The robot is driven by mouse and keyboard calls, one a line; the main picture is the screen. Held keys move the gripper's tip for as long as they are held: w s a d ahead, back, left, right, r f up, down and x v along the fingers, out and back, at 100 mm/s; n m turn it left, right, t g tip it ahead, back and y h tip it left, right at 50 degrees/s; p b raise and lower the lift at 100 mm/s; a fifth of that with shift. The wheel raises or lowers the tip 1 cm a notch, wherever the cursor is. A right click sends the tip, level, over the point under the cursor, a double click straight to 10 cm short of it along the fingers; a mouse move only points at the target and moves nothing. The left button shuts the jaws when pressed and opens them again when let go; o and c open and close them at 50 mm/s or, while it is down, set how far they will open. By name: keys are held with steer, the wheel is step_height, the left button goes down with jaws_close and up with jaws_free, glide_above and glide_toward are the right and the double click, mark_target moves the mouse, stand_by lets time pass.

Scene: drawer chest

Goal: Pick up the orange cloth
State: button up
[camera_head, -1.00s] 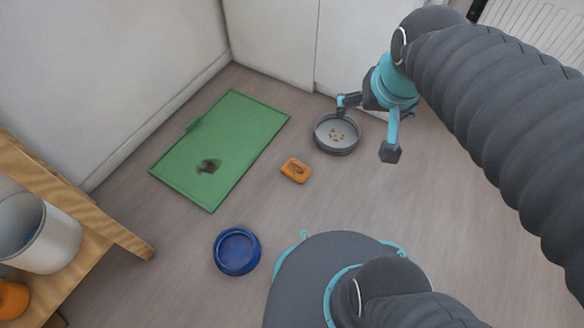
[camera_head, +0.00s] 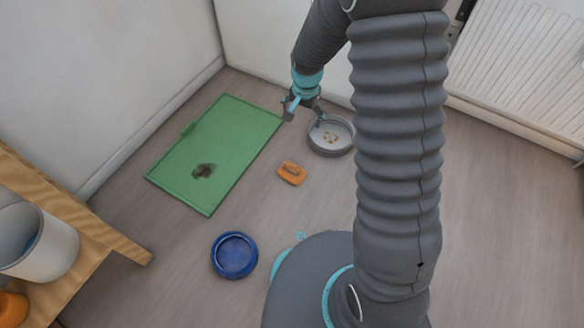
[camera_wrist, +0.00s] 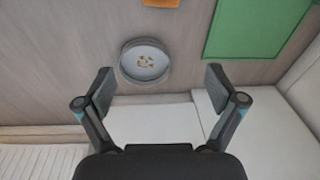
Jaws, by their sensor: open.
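A small orange block-like thing (camera_head: 291,172) with a darker patch on top lies on the floor between the green mat and the grey bowl. It shows partly at the top edge of the wrist view (camera_wrist: 161,3). Another orange thing (camera_head: 12,307) sits on the wooden bench at the lower left, cut off by the frame. I cannot tell which of them is the cloth. My gripper (camera_head: 304,110) is open and empty, up beside the grey bowl, beyond the orange block. In the wrist view my gripper (camera_wrist: 160,89) has its fingers wide apart.
A green mat (camera_head: 232,135) with a dark stain lies left of the block. A grey bowl (camera_head: 330,149) holding small bits and a blue bowl (camera_head: 235,256) stand on the floor. A white bucket (camera_head: 45,245) stands on the wooden bench (camera_head: 110,232). Walls and a radiator (camera_head: 520,70) bound the back.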

step_height(320, 180, down, 14)
steer(key=w+a+f+m+g, duration=0.1)
steer(key=a+m, duration=0.1)
steer(key=a, duration=0.1)
glide_above(292, 167)
step_height(292, 167, down, 8)
steer(key=shift+w+d+f+b, duration=0.1)
steer(key=shift+f+b, duration=0.05)
steer(key=shift+b, duration=0.2)
steer(key=shift+f+b, duration=0.5)
steer(key=shift+f, duration=2.7)
steer(key=c, duration=1.3)
